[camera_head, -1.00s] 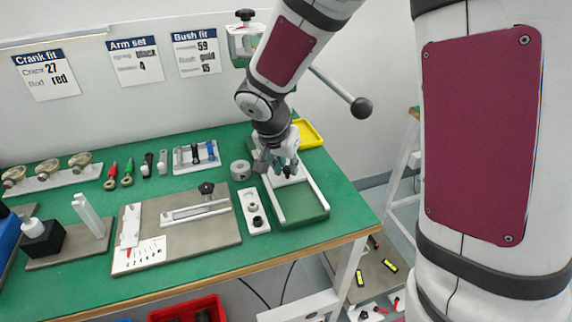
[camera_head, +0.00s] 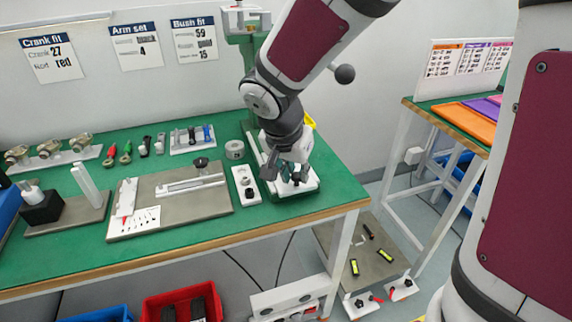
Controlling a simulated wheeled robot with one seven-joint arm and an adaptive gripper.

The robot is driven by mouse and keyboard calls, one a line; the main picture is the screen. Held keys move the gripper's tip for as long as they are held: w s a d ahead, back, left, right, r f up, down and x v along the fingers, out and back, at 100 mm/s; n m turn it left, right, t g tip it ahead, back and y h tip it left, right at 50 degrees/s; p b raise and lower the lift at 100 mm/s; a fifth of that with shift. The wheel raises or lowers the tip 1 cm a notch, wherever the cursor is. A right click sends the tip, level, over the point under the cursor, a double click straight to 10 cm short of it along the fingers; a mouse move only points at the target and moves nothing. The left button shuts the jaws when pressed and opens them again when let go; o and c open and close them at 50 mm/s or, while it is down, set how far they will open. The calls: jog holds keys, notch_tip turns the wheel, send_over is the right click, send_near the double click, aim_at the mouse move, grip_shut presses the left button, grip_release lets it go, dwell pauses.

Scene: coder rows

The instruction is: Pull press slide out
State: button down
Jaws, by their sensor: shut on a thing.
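My gripper (camera_head: 286,176) points down at the front end of the press's slide rails. It is shut on the press slide, at a part hidden between the fingers. The white press slide (camera_head: 311,184) shows around the fingertips, close to the table's front edge. A small dark knob shows by the fingers. The slide rails (camera_head: 252,140) run back from there toward the green press (camera_head: 247,50) by the wall, partly behind my arm. The press lever with its dark ball (camera_head: 345,74) sticks out to the right.
A white block with dark holes (camera_head: 246,186) and a grey ring (camera_head: 234,149) stand just left of the rails. A grey fixture board (camera_head: 215,204) lies further left. The table's right front corner is clear.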

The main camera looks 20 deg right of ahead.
jog(key=shift+s, duration=0.15)
jog(key=c, duration=1.4)
grip_release()
jog(key=v, duration=1.2)
